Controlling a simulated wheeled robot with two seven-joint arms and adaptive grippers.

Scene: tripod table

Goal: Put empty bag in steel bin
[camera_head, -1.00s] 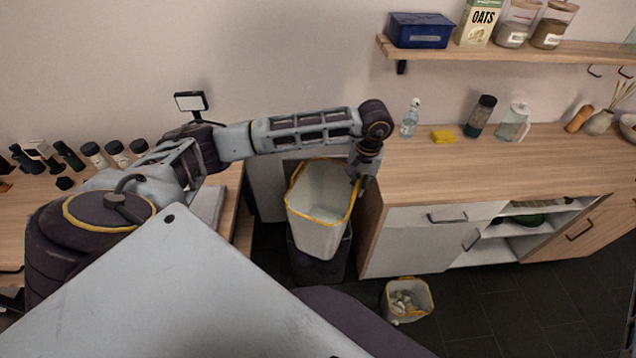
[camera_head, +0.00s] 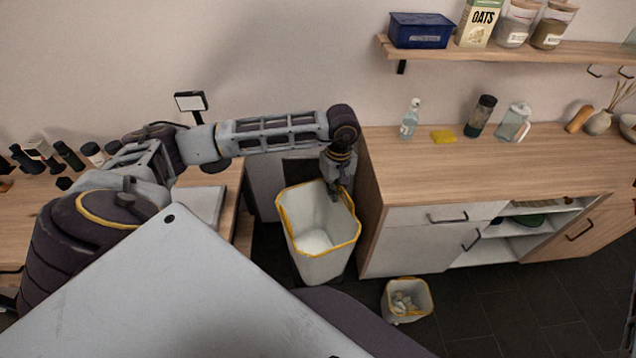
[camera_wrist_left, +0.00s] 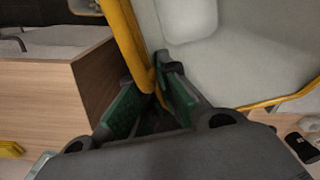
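The empty bag (camera_head: 322,262) is a tall, pale, open container with a yellow rim, near the middle of the head view; no contents show inside. My left gripper (camera_head: 336,188) points down at its far right rim. In the left wrist view the yellow rim (camera_wrist_left: 145,78) of the bag runs between the green-padded fingers of my left gripper (camera_wrist_left: 150,82), which look shut on it. No steel bin can be made out clearly now; the bag hides the place below and behind it. My right gripper is not in view.
A wooden counter (camera_head: 480,165) with cabinets stands close right of the bag. A small yellow-rimmed bin (camera_head: 407,303) with pale crumpled contents sits on the floor. Another counter (camera_head: 225,210) is at left. The dark floor (camera_head: 520,300) at lower right is clear.

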